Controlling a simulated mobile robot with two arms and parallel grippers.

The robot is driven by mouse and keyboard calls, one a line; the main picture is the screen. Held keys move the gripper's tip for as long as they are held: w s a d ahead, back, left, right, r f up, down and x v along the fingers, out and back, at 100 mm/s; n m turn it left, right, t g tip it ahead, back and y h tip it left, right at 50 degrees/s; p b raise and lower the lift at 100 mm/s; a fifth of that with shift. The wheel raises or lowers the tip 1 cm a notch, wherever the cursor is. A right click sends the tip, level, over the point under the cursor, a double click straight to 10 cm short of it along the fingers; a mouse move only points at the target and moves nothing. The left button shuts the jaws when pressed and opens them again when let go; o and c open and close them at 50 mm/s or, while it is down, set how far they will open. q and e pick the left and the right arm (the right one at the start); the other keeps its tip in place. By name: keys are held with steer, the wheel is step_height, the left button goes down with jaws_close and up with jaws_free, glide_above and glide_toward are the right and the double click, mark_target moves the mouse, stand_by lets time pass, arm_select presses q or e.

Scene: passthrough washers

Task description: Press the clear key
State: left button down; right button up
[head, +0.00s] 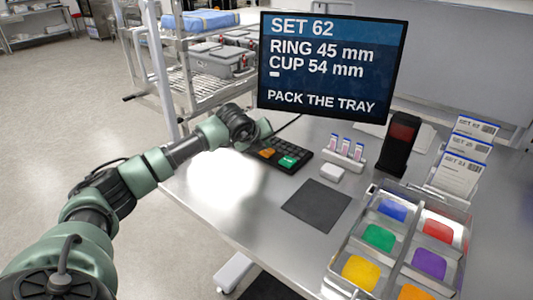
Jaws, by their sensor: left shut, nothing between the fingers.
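A black keypad (285,155) lies on the steel table below the monitor. It has dark keys, one orange key (267,153) and one green key (288,161). The key labels are too small to read, so I cannot tell which is the clear key. My left gripper (260,132) is shut and empty at the keypad's far left end, partly hidden by my own wrist. I cannot tell whether it touches a key. My right gripper is not in view.
The monitor (330,65) reads "SET 62, RING 45 mm, CUP 54 mm, PACK THE TRAY". A vial rack (342,160), a small white block (332,173), a dark mat (316,205), a black scanner-like stand (398,145) and a tray of coloured bins (390,272) stand to the right.

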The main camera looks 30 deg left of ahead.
mark_target(265, 153)
arm_select(q)
steer(key=shift+f+b, duration=0.5)
steer(key=shift+b, duration=0.15)
stand_by(0.7)
stand_by(0.3)
steer(key=shift+r+p, duration=0.3)
steer(key=shift+r, duration=0.65)
steer(key=shift+r+p, duration=1.1)
steer(key=shift+r, duration=1.4)
steer(key=shift+s+f, duration=0.1)
steer(key=shift+f, duration=0.05)
